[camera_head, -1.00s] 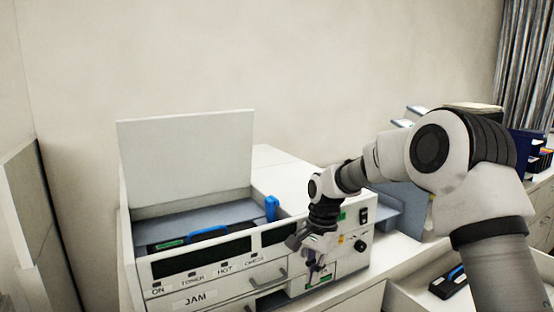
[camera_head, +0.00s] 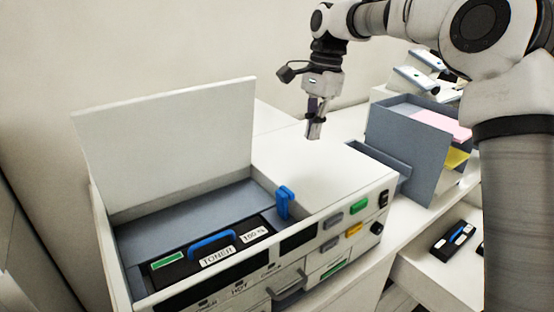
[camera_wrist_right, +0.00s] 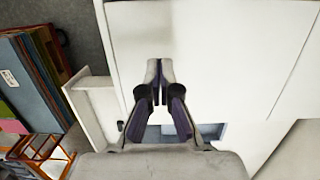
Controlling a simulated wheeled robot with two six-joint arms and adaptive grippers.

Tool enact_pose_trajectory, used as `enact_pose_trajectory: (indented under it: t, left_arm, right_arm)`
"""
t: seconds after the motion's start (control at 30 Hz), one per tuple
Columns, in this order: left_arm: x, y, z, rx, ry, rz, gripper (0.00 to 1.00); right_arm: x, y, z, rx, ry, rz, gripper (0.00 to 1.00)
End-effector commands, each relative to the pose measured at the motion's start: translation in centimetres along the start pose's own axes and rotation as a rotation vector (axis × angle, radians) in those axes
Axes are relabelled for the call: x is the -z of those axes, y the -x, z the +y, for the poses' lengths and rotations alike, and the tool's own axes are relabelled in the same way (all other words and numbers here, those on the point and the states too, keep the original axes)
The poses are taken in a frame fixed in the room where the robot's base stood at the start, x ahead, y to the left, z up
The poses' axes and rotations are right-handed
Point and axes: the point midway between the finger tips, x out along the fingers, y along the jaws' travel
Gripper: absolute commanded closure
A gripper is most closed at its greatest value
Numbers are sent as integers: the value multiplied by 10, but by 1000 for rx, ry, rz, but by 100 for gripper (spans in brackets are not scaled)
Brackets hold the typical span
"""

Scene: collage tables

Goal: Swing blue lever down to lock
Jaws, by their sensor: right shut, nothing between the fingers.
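The blue lever (camera_head: 284,202) stands upright at the right end of the printer's open bay in the head view. A black toner cartridge (camera_head: 183,268) with a blue handle, a green label and a "TONER" tag lies in the bay to the left of the lever. My right gripper (camera_head: 314,134) is shut and empty, pointing down above the printer's white top, up and to the right of the lever and apart from it. In the right wrist view its fingertips (camera_wrist_right: 160,64) meet over a white surface. My left gripper is in neither view.
The printer's white lid (camera_head: 165,150) stands open behind the bay. Buttons and a handle are on the printer's front. A grey tray unit (camera_head: 408,150) with pink and yellow paper stands to the right.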

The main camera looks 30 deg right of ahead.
Motion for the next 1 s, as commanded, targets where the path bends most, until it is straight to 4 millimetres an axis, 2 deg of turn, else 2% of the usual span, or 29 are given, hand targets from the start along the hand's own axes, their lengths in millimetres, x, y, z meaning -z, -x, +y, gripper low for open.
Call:
enact_pose_trajectory:
  t: [0.3,0.43,0.57,0.87,1.0]
  left_arm:
    - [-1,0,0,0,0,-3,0]
    - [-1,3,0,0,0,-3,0]
    - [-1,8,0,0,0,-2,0]
    - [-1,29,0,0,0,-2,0]
    - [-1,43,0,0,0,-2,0]
  right_arm:
    - [0,0,0,0,0,0,100]
    - [0,-9,0,-2,0,-1,100]
    - [-1,-30,1,-4,1,-2,100]
    - [-1,-95,1,-6,0,-2,100]
    - [-23,-101,1,-2,3,2,100]
